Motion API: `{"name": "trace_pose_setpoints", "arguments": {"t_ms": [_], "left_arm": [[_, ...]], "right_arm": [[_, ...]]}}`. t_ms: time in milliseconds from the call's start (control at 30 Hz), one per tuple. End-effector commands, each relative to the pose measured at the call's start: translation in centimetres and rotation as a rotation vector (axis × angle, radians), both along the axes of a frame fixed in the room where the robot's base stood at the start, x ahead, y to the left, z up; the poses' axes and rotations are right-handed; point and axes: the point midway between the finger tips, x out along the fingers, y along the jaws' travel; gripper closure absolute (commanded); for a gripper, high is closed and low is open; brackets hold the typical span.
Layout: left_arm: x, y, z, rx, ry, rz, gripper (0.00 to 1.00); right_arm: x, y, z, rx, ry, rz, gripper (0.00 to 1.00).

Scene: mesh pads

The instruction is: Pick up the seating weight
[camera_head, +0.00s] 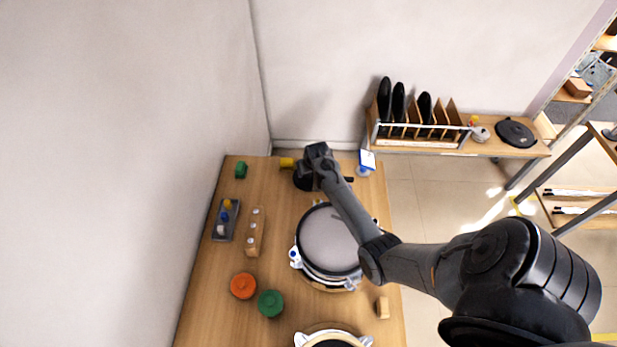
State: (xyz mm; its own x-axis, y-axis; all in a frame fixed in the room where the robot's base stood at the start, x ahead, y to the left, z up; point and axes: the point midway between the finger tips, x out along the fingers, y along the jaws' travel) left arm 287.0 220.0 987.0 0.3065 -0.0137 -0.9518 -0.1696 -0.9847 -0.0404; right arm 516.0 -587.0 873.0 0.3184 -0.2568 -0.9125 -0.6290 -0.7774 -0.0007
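My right arm reaches in from the right over the wooden table (205,300). Its end, with the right gripper (307,172), is over the table's far edge. The fingers are hidden from above, so I cannot see whether they are open or shut. A dark, round object (301,183) shows just under and beside the gripper. It may be the seating weight, but the arm covers part of it, and I cannot tell whether it is gripped. My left gripper is not in view.
A round mesh-topped drum (325,238) with clamps stands mid-table under my forearm. Orange (243,286) and green (270,303) round pieces lie front left. A wooden block with holes (255,232) and a grey tray (218,232) are at left. A yellow piece (286,162) is near the gripper.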

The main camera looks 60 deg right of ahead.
Motion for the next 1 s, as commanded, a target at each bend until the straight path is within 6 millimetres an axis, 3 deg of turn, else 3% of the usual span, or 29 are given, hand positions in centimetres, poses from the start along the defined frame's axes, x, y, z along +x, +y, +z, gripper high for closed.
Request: {"name": "trace_pose_setpoints", "arguments": {"t_ms": [33, 367, 1000], "left_arm": [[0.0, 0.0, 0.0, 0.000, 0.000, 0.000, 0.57], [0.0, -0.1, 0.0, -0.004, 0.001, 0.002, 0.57], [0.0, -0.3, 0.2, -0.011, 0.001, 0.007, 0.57]], "right_arm": [[0.0, 0.0, 0.0, 0.000, 0.000, 0.000, 0.50], [0.0, 0.0, 0.0, 0.001, 0.001, 0.000, 1.00], [0.3, -0.2, 1.1, -0.006, -0.009, -0.001, 1.00]]}}
